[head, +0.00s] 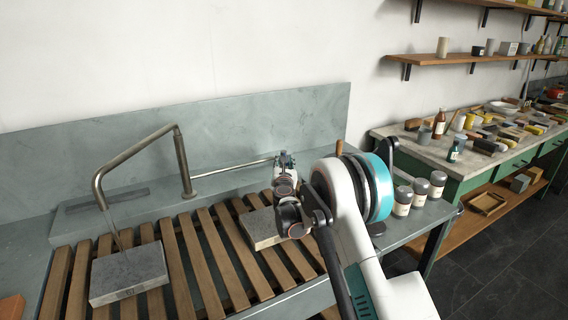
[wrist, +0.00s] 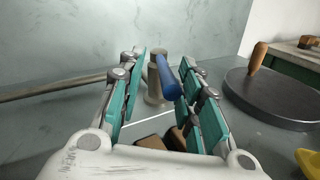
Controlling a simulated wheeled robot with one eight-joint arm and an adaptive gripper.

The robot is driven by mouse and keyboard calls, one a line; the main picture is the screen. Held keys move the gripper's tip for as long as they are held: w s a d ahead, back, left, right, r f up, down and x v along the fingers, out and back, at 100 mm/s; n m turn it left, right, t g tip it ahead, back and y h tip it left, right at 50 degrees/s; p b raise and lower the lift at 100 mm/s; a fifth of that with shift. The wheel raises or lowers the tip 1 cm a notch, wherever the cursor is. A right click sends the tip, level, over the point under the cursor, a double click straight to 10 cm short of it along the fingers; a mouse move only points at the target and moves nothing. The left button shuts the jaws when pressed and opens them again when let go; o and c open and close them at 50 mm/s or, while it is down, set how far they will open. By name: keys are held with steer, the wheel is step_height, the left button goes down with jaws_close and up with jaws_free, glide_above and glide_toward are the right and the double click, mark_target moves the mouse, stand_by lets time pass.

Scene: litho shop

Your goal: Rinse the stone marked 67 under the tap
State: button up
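A grey stone block (head: 128,270) lies on the wooden slats at the left, under the end of the bent metal tap (head: 140,150). The fingers look apart from the lever.
The slatted rack (head: 205,255) spans the sink. Several lidded jars (head: 420,190) stand right of my arm. In the wrist view, a dark round plate with a wooden handle (wrist: 278,102) lies right of my gripper, near a yellow thing (wrist: 308,161). A cluttered bench (head: 405,138) stands at the right.

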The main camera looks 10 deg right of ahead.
steer(key=s+a, duration=0.1)
steer(key=s, duration=1)
steer(key=shift+s, duration=0.35)
steer(key=shift+a+r, duration=0.1)
steer(key=shift+a, duration=0.05)
